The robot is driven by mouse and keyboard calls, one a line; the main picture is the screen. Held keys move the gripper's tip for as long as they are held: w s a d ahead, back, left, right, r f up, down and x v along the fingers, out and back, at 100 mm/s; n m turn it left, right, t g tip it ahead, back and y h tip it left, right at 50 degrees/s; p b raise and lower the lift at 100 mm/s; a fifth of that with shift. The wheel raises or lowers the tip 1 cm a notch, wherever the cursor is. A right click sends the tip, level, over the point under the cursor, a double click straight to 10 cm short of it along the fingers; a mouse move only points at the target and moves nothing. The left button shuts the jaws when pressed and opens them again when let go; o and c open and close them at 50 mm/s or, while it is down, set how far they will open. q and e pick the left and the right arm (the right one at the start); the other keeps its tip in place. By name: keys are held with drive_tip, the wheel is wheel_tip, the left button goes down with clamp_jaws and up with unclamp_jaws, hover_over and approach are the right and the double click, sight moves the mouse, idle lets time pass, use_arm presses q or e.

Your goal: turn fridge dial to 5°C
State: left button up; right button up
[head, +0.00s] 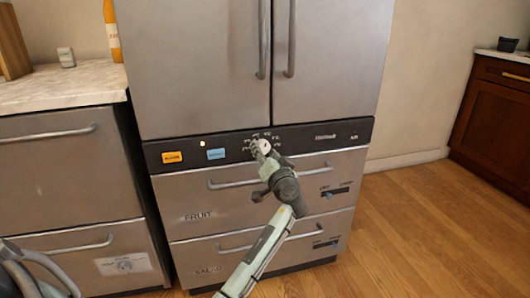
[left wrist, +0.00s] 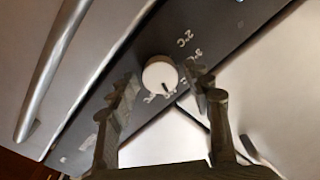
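The fridge dial is a round white knob (left wrist: 160,75) on the dark control strip (head: 225,153) below the fridge doors. Temperature marks ring it; 2°C and 3°C can be read in the left wrist view, while the lower marks are partly hidden or blurred. A short dark pointer line shows at the knob's lower right edge in that view. My left gripper (head: 263,150) is at the dial, and the knob (head: 264,146) is partly hidden in the head view. In the left wrist view its open fingers (left wrist: 160,82) stand on either side of the knob, with small gaps visible.
An orange label (head: 172,157) and a blue label (head: 216,154) sit on the strip left of the dial. Door handles (head: 262,40) rise above it, and a drawer handle (head: 225,185) runs just below. Wooden floor (head: 420,230) lies open at the right.

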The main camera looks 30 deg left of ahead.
idle(0.3)
use_arm(q)
drive_tip(key=v, duration=1.2)
drive_tip(key=shift+f, duration=0.1)
